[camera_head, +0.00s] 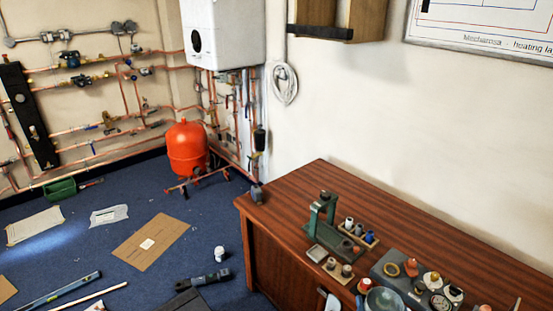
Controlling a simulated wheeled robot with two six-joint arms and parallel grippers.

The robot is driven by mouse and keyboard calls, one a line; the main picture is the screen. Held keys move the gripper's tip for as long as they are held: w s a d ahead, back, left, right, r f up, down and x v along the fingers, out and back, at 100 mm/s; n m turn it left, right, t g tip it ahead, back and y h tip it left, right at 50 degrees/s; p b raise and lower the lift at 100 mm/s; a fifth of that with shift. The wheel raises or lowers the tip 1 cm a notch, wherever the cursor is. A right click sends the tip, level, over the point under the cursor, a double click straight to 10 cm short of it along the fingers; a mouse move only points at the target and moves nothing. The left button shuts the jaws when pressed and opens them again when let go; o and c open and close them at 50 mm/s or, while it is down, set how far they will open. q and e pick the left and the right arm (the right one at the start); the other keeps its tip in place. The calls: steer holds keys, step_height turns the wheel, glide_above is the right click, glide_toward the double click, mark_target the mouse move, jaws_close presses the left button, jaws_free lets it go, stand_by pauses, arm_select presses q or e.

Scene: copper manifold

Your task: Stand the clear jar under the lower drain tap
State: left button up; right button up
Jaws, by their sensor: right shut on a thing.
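The clear jar (384,300) shows at the bottom edge, cut off by the frame, in front of the grey tray of small parts on the bench. A small part of my right gripper (331,300) shows at the bottom edge, just left of the jar; it is shut on the jar, though the contact is mostly out of frame. Copper pipes with several valves and taps (93,148) run along the far left wall; I cannot tell which is the lower drain tap.
The wooden bench (290,205) holds a green press (322,220), small parts and a grey tray (405,285). A red vessel (187,148) stands near the corner. Cardboard (135,255), a level (60,292) and a green trough (60,190) lie on the blue floor.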

mark_target(386, 305)
steer(key=shift+s+a+r+y, duration=0.1)
steer(key=shift+a+r+y, duration=0.2)
steer(key=shift+a+r, duration=0.9)
steer(key=shift+d, duration=0.15)
steer(key=d+f, duration=0.4)
steer(key=f, duration=0.1)
steer(key=shift+w+d, duration=0.2)
steer(key=shift+d, duration=0.05)
steer(key=d+f+n+y, duration=0.1)
steer(key=f+y, duration=0.1)
steer(key=f, duration=0.1)
steer(key=d+f+n+y, duration=0.1)
steer(key=f, duration=0.1)
steer(key=shift+s+d+n, duration=0.1)
steer(key=shift+d+n, duration=0.2)
